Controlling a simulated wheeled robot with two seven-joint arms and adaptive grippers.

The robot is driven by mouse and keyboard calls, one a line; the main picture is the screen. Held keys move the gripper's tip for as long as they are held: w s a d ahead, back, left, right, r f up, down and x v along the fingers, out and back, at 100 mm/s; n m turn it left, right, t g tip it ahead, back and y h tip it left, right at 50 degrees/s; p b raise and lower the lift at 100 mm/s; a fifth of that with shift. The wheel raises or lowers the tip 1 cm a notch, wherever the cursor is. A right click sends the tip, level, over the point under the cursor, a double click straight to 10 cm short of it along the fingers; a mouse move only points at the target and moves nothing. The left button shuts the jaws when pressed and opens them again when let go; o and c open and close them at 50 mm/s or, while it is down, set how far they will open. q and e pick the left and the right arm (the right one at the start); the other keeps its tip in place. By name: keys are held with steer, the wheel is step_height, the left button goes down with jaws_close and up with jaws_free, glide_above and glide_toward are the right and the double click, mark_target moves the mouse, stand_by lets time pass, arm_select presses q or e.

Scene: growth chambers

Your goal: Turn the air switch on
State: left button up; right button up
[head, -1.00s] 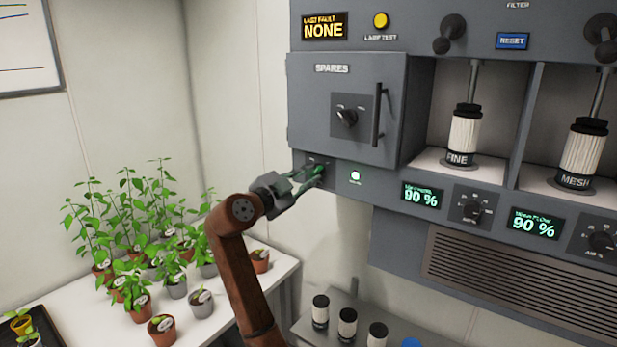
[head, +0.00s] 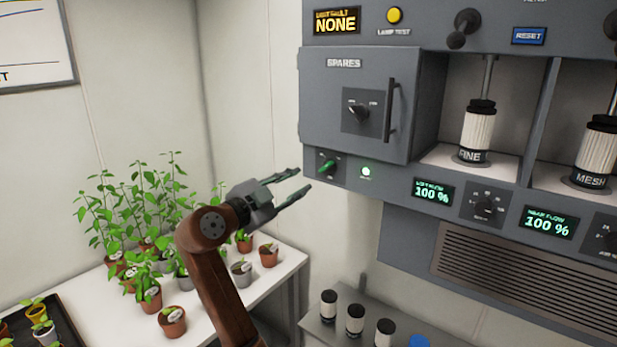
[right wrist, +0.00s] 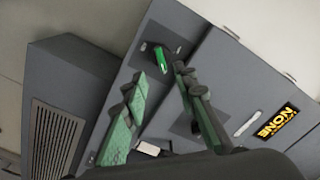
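The air switch (head: 327,167) is a small green knob on the grey cabinet, under the spares door; its handle is tilted. It also shows in the right wrist view (right wrist: 161,59), beyond the fingertips. My right gripper (head: 303,179) is open and empty, with its fingers pointing at the switch from the left and a gap between them and the knob. In the right wrist view its two fingers (right wrist: 160,78) are spread apart with nothing between them. My left gripper is not in view.
The spares door (head: 343,80) with its dial and upright handle (head: 390,110) is closed above. Two flow displays (head: 433,192) (head: 549,222) read 100 %. Potted plants stand on a white table (head: 285,262) at left. Dark-capped jars (head: 355,320) stand below the cabinet.

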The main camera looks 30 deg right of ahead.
steer(key=shift+v, duration=1.2)
